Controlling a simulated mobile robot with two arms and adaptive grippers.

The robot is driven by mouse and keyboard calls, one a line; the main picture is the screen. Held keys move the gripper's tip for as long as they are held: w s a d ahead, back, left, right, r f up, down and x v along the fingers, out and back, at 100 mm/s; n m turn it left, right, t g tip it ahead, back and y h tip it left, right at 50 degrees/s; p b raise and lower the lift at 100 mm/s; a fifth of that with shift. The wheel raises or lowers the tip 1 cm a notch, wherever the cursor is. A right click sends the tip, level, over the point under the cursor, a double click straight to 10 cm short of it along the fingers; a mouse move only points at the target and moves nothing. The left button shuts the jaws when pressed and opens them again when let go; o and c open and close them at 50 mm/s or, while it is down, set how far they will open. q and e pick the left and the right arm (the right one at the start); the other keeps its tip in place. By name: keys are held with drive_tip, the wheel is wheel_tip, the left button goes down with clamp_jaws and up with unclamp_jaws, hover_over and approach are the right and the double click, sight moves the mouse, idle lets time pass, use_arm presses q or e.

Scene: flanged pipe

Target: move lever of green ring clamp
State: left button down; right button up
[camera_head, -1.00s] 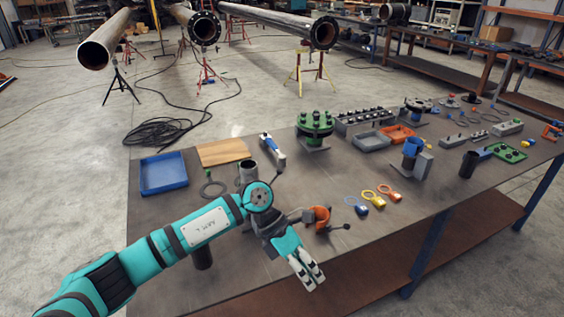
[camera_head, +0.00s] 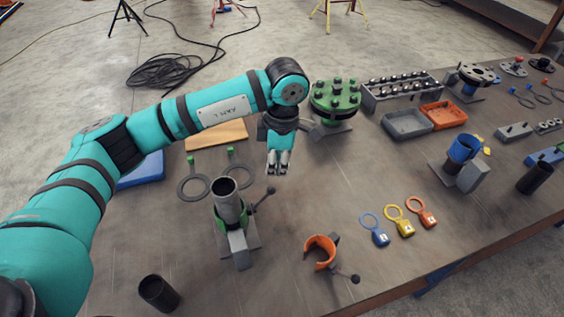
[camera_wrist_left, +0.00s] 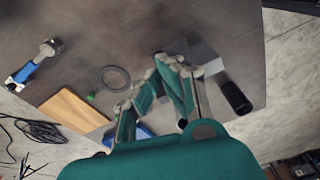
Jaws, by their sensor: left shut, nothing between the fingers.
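The green ring clamp (camera_head: 220,221) sits around an upright grey pipe (camera_head: 228,201) on a block base in the head view. Its dark lever (camera_head: 262,199) sticks out to the upper right and ends in a ball. My left gripper (camera_head: 279,172) points down, shut and empty, just above the lever's ball end in the picture; I cannot tell the gap in depth. In the left wrist view the gripper (camera_wrist_left: 167,78) covers the middle, and I cannot make out the clamp there. My right gripper is not in view.
An orange clamp (camera_head: 318,249) with its own lever stands in front. A green-topped flange (camera_head: 335,98) stands behind right. A short dark cylinder (camera_head: 159,293) is at front left. Two rings with green tags (camera_head: 194,187) lie behind the pipe. Bare table (camera_head: 340,195) lies to the right.

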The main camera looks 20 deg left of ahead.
sight(274, 188)
use_arm(q)
drive_tip(key=shift+s+a+f+b, duration=0.15)
drive_tip(key=shift+f+b, duration=0.55)
drive_tip(key=shift+f, duration=0.9)
drive_tip(key=shift+w+a+f+b, duration=0.15)
drive_tip(key=shift+f+b, duration=0.5)
drive_tip(key=shift+f, duration=0.95)
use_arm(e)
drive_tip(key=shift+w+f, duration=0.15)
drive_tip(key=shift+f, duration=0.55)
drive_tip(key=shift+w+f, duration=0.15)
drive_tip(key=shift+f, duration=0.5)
use_arm(q)
drive_tip(key=shift+s, duration=0.15)
drive_tip(key=shift+f, duration=0.1)
wheel_tip(274, 188, down, 4)
drive_tip(key=b, duration=0.4)
drive_tip(key=shift+a+f, duration=0.1)
drive_tip(key=shift+f, duration=0.1)
drive_tip(key=shift+r, duration=0.1)
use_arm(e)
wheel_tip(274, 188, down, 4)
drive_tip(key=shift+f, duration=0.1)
